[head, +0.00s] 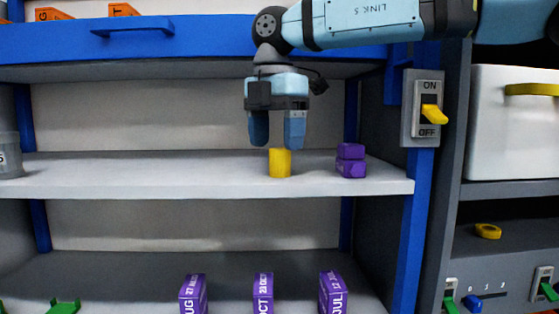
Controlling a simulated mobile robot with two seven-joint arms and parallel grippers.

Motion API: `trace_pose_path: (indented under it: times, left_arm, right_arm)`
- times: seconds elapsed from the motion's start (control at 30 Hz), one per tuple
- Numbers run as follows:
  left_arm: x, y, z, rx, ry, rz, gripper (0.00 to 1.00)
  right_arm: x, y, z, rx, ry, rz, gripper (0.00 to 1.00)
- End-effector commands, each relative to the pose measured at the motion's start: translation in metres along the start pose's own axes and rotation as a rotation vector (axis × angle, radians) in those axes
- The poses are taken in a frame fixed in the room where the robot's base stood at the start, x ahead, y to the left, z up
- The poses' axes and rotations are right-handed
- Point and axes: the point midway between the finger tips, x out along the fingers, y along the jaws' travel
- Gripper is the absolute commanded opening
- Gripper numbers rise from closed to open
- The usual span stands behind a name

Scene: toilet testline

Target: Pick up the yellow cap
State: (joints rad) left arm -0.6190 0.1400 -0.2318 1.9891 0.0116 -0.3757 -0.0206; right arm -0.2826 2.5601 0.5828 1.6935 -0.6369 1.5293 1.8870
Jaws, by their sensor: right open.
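The yellow cap (280,163) is a small upright cylinder near the front edge of the white middle shelf (140,180). My right gripper (276,143) points down with its two fingers apart and nothing between them. Its fingertips are just above the cap in the picture, with the right fingertip close over the cap's top right. I cannot tell the exact depth between them. My left gripper is not in view.
A grey container (9,155) stands at the shelf's left end. The blue upper shelf (180,40) is above. A switch (424,108) is on the right post. Purple boxes (263,292) stand below.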

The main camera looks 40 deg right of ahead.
Motion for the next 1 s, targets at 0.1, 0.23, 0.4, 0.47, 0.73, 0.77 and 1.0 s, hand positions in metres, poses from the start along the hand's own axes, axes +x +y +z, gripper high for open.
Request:
trace_pose_path:
  times: [0.1, 0.23, 0.4, 0.47, 0.73, 0.77, 1.0]
  left_arm:
    - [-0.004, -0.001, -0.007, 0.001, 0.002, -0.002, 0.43]
    - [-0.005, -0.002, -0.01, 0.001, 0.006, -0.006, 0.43]
    - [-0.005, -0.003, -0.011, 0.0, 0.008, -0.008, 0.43]
    - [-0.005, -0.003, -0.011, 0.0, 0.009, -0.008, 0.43]
    - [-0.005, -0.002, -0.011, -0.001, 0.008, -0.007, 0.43]
    - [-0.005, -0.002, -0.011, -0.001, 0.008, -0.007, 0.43]
    - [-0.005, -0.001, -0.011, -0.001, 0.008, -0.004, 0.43]
  right_arm:
    - [0.016, -0.004, 0.005, 0.0, -0.001, -0.003, 0.68]
    - [0.035, -0.004, 0.005, -0.001, 0.0, -0.003, 0.68]
    - [0.042, -0.004, 0.005, 0.0, 0.0, 0.0, 0.68]
    - [0.043, -0.004, 0.005, 0.0, 0.0, 0.0, 0.68]
    - [0.042, -0.004, 0.005, 0.0, 0.001, 0.0, 0.26]
    - [0.042, -0.004, 0.005, 0.0, 0.001, 0.0, 0.19]
    - [0.042, -0.004, 0.005, 0.0, 0.001, 0.0, 0.15]
